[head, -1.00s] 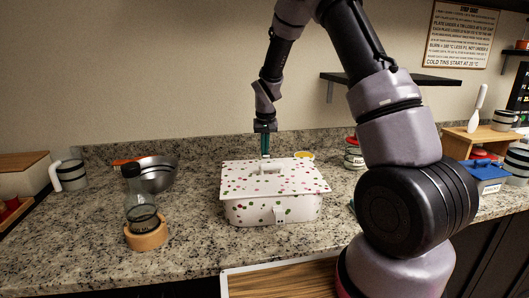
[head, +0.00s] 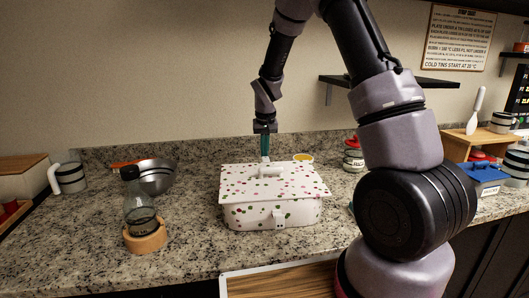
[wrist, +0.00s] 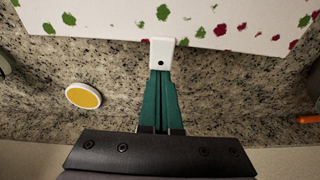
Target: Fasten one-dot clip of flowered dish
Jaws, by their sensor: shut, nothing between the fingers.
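The flowered dish (head: 250,214) is white with green and red spots and stands on the granite counter with its lid (head: 240,182) on. In the wrist view the white clip with one dark dot (wrist: 161,54) sits at the dish's back edge. My gripper (head: 265,158) is behind the dish, pointing down. Its green fingers (wrist: 160,75) are shut, with their tips at the outer end of the one-dot clip. A front clip (head: 279,219) hangs on the near side; its dots are too small to read.
A bottle in a wooden ring (head: 147,240) and a metal bowl (head: 158,178) stand to the left. A yellow-topped round thing (head: 303,157) is close behind the dish; a red-lidded jar (head: 353,155) is to the right. A shelf (head: 400,81) hangs above right.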

